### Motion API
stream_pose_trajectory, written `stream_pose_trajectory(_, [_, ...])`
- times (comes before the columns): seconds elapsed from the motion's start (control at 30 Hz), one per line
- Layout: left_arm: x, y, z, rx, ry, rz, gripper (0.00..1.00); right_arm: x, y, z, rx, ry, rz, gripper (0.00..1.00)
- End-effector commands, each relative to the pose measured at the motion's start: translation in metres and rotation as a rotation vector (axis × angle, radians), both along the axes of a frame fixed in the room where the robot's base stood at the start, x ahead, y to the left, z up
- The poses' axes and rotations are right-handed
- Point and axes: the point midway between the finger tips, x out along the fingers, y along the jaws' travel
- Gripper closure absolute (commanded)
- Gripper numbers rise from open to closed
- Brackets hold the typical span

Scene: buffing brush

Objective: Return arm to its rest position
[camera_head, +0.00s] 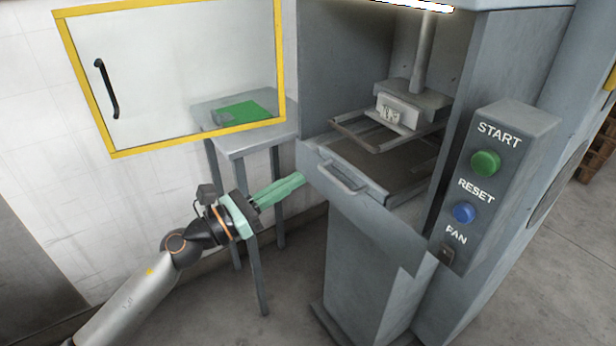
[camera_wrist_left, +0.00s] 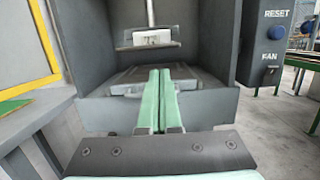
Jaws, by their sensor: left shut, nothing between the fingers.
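My left gripper (camera_head: 294,184) has pale green fingers and is shut with nothing between them. In the head view it is in the air left of the grey machine's drawer handle (camera_head: 342,178), in front of the small grey table. In the left wrist view the closed fingers (camera_wrist_left: 160,78) point at the machine's open chamber and overlap the drawer front (camera_wrist_left: 205,108). The fingertips appear apart from the drawer, though the exact gap is hard to tell. My right gripper is in neither view.
A transparent door with a yellow frame (camera_head: 172,148) stands open at upper left. Behind it is a grey table (camera_head: 240,145) with a green pad (camera_head: 238,112). A control box with a green START button (camera_head: 485,162) and blue RESET button (camera_head: 464,212) is at right. Floor shows at lower left.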

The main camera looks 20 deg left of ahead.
Motion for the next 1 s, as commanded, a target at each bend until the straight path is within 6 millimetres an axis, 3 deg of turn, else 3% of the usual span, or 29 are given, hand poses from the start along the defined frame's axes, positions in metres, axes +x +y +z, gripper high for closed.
stream_pose_trajectory(0.23, [-0.007, 0.005, -0.001, -0.013, 0.009, 0.0, 1.0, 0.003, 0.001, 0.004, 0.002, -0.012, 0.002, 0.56])
stream_pose_trajectory(0.37, [-0.011, 0.006, -0.007, -0.212, 0.142, 0.005, 1.0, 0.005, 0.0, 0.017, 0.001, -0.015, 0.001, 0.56])
stream_pose_trajectory(0.47, [-0.019, 0.012, -0.026, -0.57, 0.375, 0.033, 1.0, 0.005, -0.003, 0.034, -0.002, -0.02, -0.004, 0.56])
stream_pose_trajectory(0.63, [-0.056, 0.026, -0.099, -1.387, 0.868, 0.187, 1.0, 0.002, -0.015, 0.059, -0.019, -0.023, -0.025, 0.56])
stream_pose_trajectory(0.8, [-0.132, 0.018, -0.186, -2.188, 1.228, 0.472, 1.0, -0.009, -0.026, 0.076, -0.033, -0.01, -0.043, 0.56])
stream_pose_trajectory(0.97, [-0.198, -0.005, -0.231, -2.673, 1.347, 0.723, 1.0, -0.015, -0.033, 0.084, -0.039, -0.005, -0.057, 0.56])
stream_pose_trajectory(1.0, [-0.209, -0.009, -0.237, 2.717, -1.341, -0.761, 1.0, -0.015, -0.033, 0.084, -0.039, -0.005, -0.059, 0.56])
